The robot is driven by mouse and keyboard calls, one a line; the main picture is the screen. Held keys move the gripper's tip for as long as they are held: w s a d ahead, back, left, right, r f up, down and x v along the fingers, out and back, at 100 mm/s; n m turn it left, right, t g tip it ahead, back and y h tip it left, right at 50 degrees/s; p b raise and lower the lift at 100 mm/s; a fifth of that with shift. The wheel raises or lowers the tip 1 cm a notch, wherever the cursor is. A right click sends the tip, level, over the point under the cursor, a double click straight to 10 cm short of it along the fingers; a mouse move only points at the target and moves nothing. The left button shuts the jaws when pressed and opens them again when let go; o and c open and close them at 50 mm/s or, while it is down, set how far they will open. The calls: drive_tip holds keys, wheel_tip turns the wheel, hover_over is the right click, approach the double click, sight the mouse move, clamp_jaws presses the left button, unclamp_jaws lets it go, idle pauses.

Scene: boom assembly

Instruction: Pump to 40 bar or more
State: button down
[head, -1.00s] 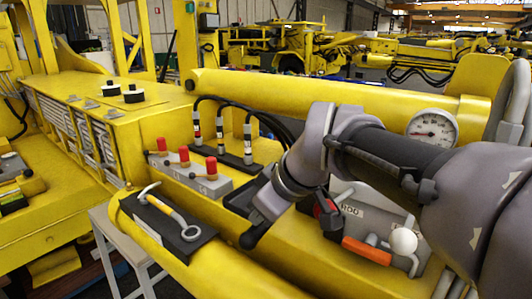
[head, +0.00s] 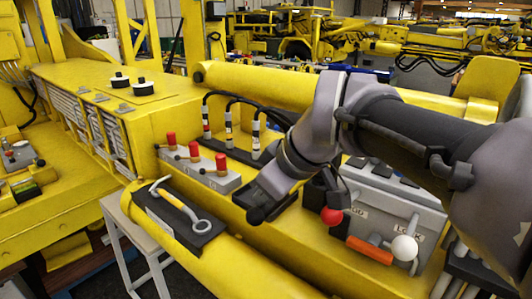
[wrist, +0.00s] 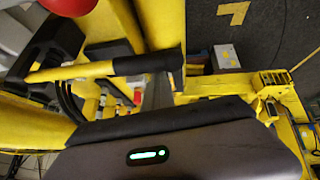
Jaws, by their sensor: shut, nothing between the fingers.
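The grey control box (head: 385,195) carries labels, a red ball knob (head: 331,215), a white ball knob (head: 404,247) and an orange-red grip (head: 369,250). My gripper (head: 258,213) is shut and empty, pointing down-left above the yellow beam, left of the red knob and apart from the orange-red grip. In the wrist view a large red ball (wrist: 68,5) is cut off at the top left, close to the camera; my fingertips are not clear there. The pressure gauge is not visible in the head view now, so I cannot read a pressure.
A yellow-handled tool (head: 180,210) lies on a black plate at the front. A valve block (head: 200,172) with several red caps and a row of black hoses (head: 230,120) stand left of my arm. The large yellow cylinder (head: 260,85) runs behind it.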

drive_tip(key=p+v, duration=0.2)
drive_tip(key=v, duration=0.5)
drive_tip(key=shift+s+p, duration=0.15)
drive_tip(key=shift+p, duration=0.2)
drive_tip(key=shift+d+f, duration=0.1)
drive_tip(key=shift+d, duration=0.05)
